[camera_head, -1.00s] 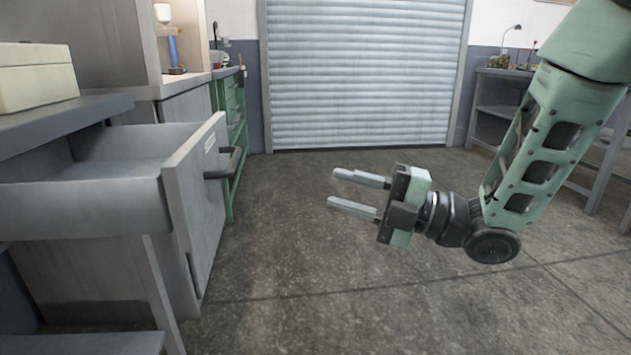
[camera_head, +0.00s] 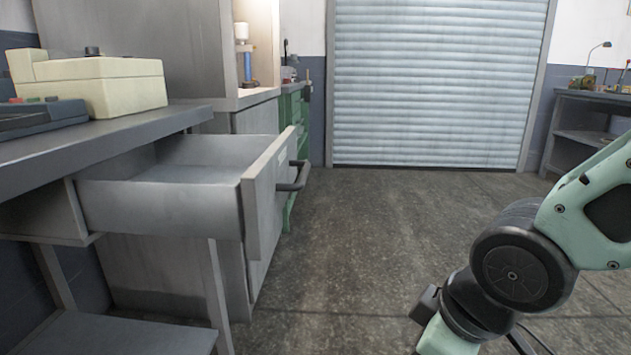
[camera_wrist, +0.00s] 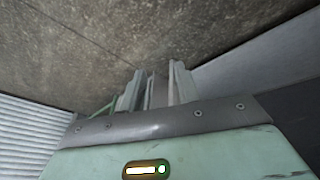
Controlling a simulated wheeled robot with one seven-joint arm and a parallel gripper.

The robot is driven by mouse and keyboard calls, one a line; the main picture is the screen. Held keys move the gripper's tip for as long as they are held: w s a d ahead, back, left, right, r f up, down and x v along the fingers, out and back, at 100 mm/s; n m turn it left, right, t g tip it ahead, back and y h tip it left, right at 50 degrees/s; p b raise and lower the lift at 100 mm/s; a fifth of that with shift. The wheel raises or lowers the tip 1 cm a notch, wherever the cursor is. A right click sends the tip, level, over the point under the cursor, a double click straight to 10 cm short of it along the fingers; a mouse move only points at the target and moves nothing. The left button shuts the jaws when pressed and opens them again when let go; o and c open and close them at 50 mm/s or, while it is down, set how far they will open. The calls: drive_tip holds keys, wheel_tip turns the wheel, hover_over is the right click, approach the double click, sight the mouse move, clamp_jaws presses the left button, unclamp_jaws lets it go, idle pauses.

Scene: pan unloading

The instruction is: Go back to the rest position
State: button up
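My gripper (camera_wrist: 157,77) shows in the wrist view with its two fingers apart and nothing seen held between them. In the head view only the body of my gripper shows, at the lower right edge, bent downward; its fingers are cut off by the frame. My arm is folded at the right side of the head view, over open floor and apart from the furniture.
A grey drawer (camera_head: 262,205) stands pulled out on the left, and its visible inside looks empty. A cream box (camera_head: 115,92) sits on the grey worktop (camera_head: 110,135). A roller shutter (camera_head: 430,85) closes the back. A dark bench (camera_head: 590,120) stands far right. The middle floor is clear.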

drive_tip(key=s+m+g+h, duration=0.2)
drive_tip(key=s+m+g, duration=0.1)
drive_tip(key=s, duration=0.6)
wheel_tip(320, 180, up, 38)
drive_tip(key=p, duration=3.7)
drive_tip(key=shift+s+d+f+g, duration=0.15)
drive_tip(key=shift+d+g, duration=0.15)
